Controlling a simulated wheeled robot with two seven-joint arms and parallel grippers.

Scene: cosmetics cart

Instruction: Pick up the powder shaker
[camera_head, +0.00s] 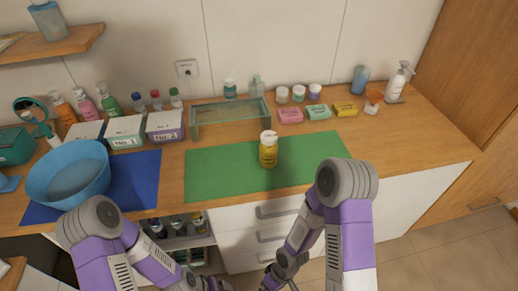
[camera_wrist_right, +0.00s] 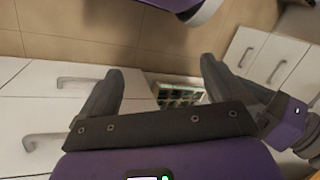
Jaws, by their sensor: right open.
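The powder shaker is a yellow cylinder (camera_head: 268,154) with a pale cap, standing upright on the green mat (camera_head: 225,175) in the head view. Nothing touches it. My right gripper shows in the right wrist view (camera_wrist_right: 160,88) with its two dark fingers wide apart and nothing between them. It is low in front of the cabinet, below the counter and well away from the shaker. The shaker is not in the right wrist view. My left arm reaches down to the bottom edge of the head view, and its fingers are cut off there.
A blue basin (camera_head: 68,175) and boxes (camera_head: 125,132) stand left of the green mat. Soaps (camera_head: 318,112), jars and a pump bottle (camera_head: 398,82) are at the back right. The counter front edge and drawers face my arms.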

